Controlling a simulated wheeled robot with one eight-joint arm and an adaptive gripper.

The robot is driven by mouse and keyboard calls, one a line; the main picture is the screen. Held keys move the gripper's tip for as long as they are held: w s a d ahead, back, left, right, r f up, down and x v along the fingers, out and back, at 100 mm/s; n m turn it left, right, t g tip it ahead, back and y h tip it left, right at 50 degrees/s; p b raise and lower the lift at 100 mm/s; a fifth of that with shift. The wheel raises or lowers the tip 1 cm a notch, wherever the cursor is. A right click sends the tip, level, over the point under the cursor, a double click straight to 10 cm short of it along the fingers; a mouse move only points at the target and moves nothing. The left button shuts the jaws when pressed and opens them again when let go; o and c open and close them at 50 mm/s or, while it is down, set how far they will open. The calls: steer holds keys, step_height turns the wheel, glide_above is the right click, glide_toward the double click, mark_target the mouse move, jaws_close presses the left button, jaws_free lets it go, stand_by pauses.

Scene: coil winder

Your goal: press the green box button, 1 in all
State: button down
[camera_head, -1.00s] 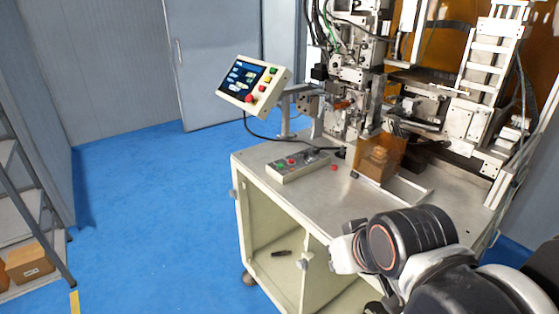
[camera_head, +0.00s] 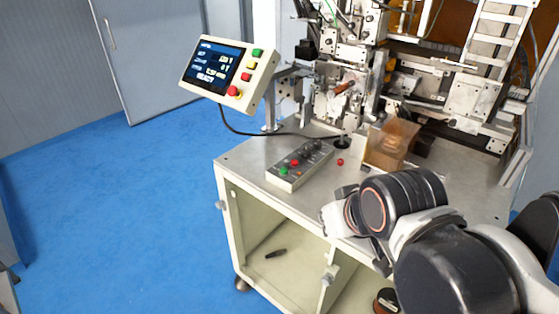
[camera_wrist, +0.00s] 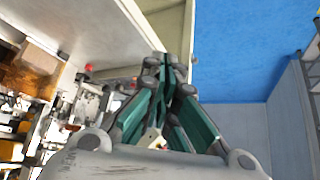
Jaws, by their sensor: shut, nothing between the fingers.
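The control box (camera_head: 300,164) lies on the bench top in the head view. I cannot make out the green button in the wrist view.
A tilted screen panel (camera_head: 224,70) with its own green, yellow and red buttons stands behind the box at left. A small red piece (camera_head: 340,162) and a clear brownish block (camera_head: 391,144) are on the bench (camera_head: 245,157). The winder machine rises behind. Blue floor is free at left.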

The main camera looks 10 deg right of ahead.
stand_by(0.3)
steer(key=w+r+m+p, duration=0.2)
steer(key=w+r+m, duration=0.2)
steer(key=w+m, duration=0.3)
steer(key=m+t+y+p, duration=0.25)
steer(key=m+p, duration=0.25)
steer(key=m, duration=1.2)
glide_above(282, 171)
step_height(282, 171, down, 4)
steer(key=shift+r+g, duration=0.2)
steer(key=shift+g, duration=0.15)
steer(key=shift+f, duration=0.1)
steer(key=shift+n, duration=0.3)
step_height(282, 171, down, 9)
steer(key=b, duration=0.6)
steer(key=shift+b, duration=0.35)
steer(key=shift+f+b, duration=0.2)
steer(key=shift+b, duration=0.15)
